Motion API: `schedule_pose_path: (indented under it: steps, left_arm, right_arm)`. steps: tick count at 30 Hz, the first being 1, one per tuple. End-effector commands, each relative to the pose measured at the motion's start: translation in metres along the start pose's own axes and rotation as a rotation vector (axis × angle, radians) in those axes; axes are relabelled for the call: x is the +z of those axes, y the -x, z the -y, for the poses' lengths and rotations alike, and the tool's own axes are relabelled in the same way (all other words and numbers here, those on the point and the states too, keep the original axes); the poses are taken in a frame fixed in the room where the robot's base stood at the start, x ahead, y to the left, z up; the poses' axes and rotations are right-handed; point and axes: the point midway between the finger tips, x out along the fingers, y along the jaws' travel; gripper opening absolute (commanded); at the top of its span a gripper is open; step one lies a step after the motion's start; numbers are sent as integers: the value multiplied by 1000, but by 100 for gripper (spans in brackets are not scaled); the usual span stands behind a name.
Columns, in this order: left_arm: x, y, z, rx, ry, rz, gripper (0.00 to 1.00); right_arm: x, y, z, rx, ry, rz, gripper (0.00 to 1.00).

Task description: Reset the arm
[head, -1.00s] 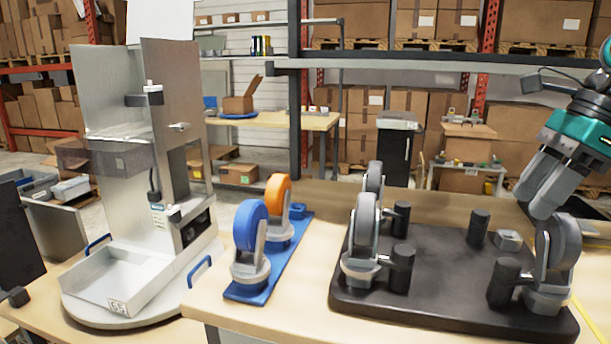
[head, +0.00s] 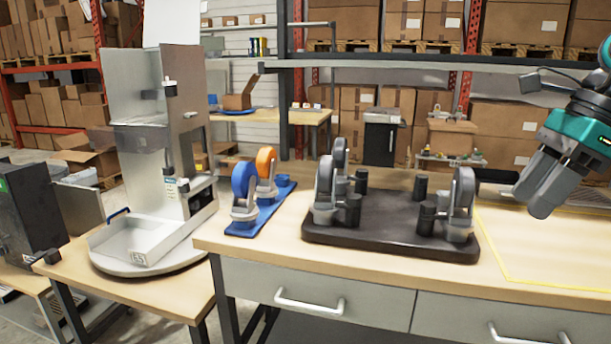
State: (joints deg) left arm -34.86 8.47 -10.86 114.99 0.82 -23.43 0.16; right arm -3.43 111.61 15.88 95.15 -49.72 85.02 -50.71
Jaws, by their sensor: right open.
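My right gripper (head: 541,184) is at the right edge of the head view, fingers pointing down and left. It is open and empty, above the bench to the right of the black board (head: 375,237). The board carries several grey wheel casters, among them one at its right end (head: 463,203) and one at its left (head: 325,190). My left gripper is not in view.
A blue strip (head: 240,228) holds a blue caster (head: 244,190) and an orange caster (head: 266,166) on the bench. A metal dispenser with a tray (head: 137,241) stands on a lower table at left. A yellow-outlined area (head: 540,250) is clear.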

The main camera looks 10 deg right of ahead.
Motion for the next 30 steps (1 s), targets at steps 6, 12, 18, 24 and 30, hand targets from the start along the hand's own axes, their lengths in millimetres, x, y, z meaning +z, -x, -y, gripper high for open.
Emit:
schedule_pose_path:
  steps: [6,12,18,24,30]
  left_arm:
    - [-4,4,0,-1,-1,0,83]
    - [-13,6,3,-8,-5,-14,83]
    - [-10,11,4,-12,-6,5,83]
    - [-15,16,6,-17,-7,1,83]
    - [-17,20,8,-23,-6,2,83]
  right_arm:
    - [6,-58,5,93,-204,293,48]
    - [15,-115,6,216,-525,619,48]
    - [17,-177,5,388,-1029,964,48]
    - [3,-242,-7,572,-1631,1219,48]
    - [-17,-318,-45,755,-2303,1343,48]
